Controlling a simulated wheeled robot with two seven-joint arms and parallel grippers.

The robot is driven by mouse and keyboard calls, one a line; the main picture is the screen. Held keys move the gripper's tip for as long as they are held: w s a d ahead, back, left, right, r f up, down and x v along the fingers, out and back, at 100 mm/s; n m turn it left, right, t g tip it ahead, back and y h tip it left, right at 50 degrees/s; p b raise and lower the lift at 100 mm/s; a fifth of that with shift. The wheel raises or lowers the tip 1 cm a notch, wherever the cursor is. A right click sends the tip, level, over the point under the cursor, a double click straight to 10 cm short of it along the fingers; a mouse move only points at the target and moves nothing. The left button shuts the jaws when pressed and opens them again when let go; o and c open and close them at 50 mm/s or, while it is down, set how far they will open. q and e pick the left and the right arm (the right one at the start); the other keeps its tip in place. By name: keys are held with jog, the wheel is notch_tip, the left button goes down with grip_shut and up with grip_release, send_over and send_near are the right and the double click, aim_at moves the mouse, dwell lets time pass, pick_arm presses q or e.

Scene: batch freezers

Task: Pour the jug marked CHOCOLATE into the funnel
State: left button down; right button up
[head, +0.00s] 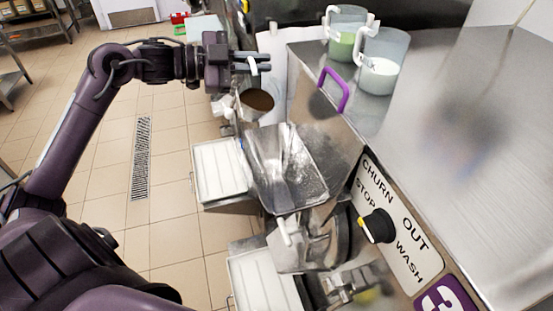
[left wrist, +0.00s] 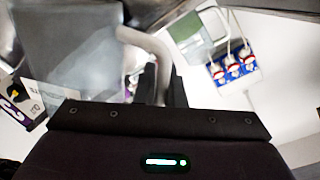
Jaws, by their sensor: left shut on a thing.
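My left gripper (head: 262,62) is shut on the white handle of a clear jug (head: 243,110) with dark brown contents. The jug hangs just behind the funnel; I cannot read a mark on it or tell its exact tilt. In the left wrist view the jug (left wrist: 80,45) is a grey see-through wall, and its pale handle (left wrist: 150,45) runs down between the fingers. The funnel (head: 310,178) is an open steel hopper on the machine's front, with whitish streaks inside. No brown stream shows. My right gripper is not in view.
A jug with green contents (head: 343,42) and one with white contents (head: 382,72) stand on the steel machine top (head: 460,110). A purple handle (head: 335,88) rises beside the funnel. A black knob (head: 378,226) and white trays (head: 220,167) are nearby. The tiled floor at left is clear.

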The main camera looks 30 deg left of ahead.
aim_at(252, 77)
pick_arm(q)
jog(key=shift+s+d+f+m+b, duration=0.2)
jog(key=shift+d+m+b, duration=0.2)
jog(key=shift+m+b, duration=0.3)
jog(key=shift+s+d+r+m+y+b, duration=0.2)
jog(key=shift+m+y+b, duration=0.1)
jog(key=shift+b, duration=0.1)
jog(key=shift+s+d+m+b, duration=0.15)
jog(key=shift+d+m+b, duration=0.05)
jog(key=shift+m+b, duration=0.25)
jog(key=shift+d, duration=0.1)
jog(key=shift+s+d+m+b, duration=0.15)
jog(key=shift+m+b, duration=0.1)
jog(key=shift+b, duration=0.2)
jog(key=shift+s+d+f+m+t+y+b, duration=0.15)
jog(key=shift+s+d+m+t+y+b, duration=0.15)
jog(key=shift+d+m+y+b, duration=0.4)
jog(key=shift+s+d+h+b, duration=0.3)
jog(key=shift+s+d+b, duration=0.25)
jog(key=shift+b, duration=0.05)
jog(key=shift+s+d+f+m+b, duration=0.15)
jog(key=shift+s+d+m+b, duration=0.35)
jog(key=shift+d+m+b, duration=0.15)
jog(key=shift+s+d+f+b, duration=0.1)
jog(key=shift+d+b, duration=0.05)
jog(key=shift+b, duration=0.35)
